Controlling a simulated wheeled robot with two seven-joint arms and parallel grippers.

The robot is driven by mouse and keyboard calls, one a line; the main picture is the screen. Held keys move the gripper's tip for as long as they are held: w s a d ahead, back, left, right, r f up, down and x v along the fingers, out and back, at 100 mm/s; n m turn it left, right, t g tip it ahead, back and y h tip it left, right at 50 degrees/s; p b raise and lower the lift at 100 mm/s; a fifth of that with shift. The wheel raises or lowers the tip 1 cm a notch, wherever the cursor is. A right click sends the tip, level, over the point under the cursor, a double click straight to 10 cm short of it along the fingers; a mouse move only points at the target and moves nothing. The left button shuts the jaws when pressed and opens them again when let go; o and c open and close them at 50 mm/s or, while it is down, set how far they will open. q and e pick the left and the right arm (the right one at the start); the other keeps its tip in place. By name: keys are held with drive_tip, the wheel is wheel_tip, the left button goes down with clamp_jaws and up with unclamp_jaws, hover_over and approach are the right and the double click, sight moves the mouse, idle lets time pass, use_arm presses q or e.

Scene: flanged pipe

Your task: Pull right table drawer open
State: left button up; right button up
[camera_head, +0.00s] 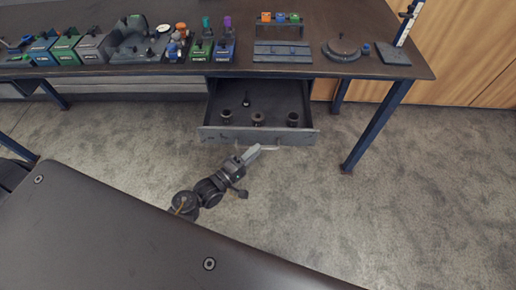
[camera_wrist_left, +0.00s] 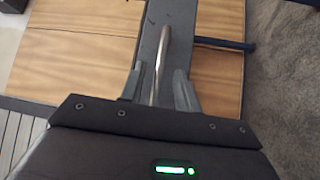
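The right table drawer (camera_head: 215,133) is pulled out from under the tabletop, and its inside shows in the head view. A pale bar handle (camera_head: 287,148) runs along its front. In the left wrist view the handle (camera_wrist_left: 162,50) is a shiny metal bar in front of the drawer's grey front panel (camera_wrist_left: 178,25). My left gripper (camera_head: 256,151) is at the drawer front. In the left wrist view its two fingers (camera_wrist_left: 160,80) stand apart on either side of the bar, with visible gaps. My right gripper is not in view.
Several small dark parts (camera_head: 258,119) stand in the drawer. The dark table (camera_head: 300,67) above carries coloured blocks, a rack and a round plate (camera_head: 341,50). A blue table leg (camera_head: 376,125) stands right of the drawer. The carpet (camera_head: 420,200) at right is clear.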

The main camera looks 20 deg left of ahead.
use_arm(q)
drive_tip(key=v, duration=0.8)
drive_tip(key=shift+s+b, duration=0.2)
drive_tip(key=shift+b, duration=0.15)
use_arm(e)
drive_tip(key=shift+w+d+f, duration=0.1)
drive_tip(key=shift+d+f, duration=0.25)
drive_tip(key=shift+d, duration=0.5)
use_arm(q)
drive_tip(key=shift+a+f, duration=0.1)
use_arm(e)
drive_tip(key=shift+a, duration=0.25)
